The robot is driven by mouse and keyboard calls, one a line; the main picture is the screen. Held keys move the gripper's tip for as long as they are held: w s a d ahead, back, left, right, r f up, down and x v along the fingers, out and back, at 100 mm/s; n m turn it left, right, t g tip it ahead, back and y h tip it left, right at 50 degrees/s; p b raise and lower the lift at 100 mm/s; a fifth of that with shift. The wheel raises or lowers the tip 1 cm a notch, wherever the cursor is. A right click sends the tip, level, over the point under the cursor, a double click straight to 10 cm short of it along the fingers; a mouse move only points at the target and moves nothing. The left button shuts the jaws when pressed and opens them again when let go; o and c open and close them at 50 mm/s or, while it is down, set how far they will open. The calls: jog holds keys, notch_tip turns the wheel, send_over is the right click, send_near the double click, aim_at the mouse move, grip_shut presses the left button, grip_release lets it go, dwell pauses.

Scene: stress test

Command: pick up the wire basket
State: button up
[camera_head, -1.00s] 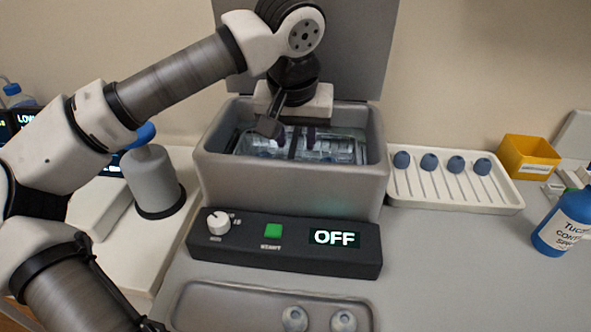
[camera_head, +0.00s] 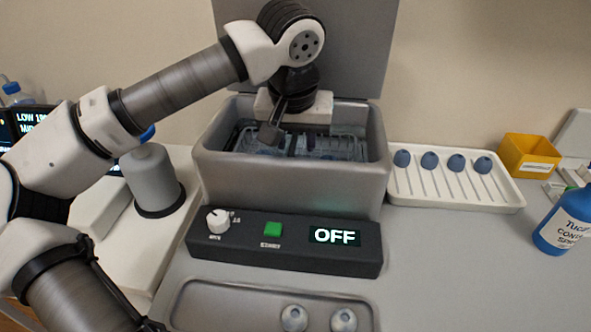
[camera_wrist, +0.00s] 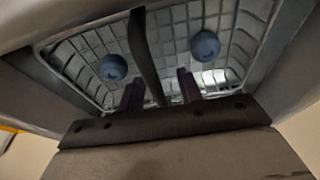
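The wire basket (camera_head: 346,146) sits inside the grey tank of the bath (camera_head: 290,185), below its rim. In the wrist view the basket (camera_wrist: 78,66) shows its mesh floor, with a dark handle bar (camera_wrist: 141,40) across the middle. Two blue round pieces lie in it, one left (camera_wrist: 114,67) and one right (camera_wrist: 205,45) of the bar. My gripper (camera_wrist: 160,78) is over the basket with its two purple fingers apart, one on each side of the bar. Gaps show between the fingers and the bar. In the head view the fingertips are largely hidden.
The bath's raised lid (camera_head: 350,40) stands behind my wrist. A control box (camera_head: 285,245) reading OFF is in front. A white rack (camera_head: 455,190) with several blue-topped pieces is at right, near a yellow bin (camera_head: 530,155) and blue bottle (camera_head: 565,220). A grey tray (camera_head: 230,310) lies in front.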

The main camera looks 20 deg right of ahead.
jog(key=shift+c, duration=0.4)
grip_shut()
jog(key=shift+r, duration=0.1)
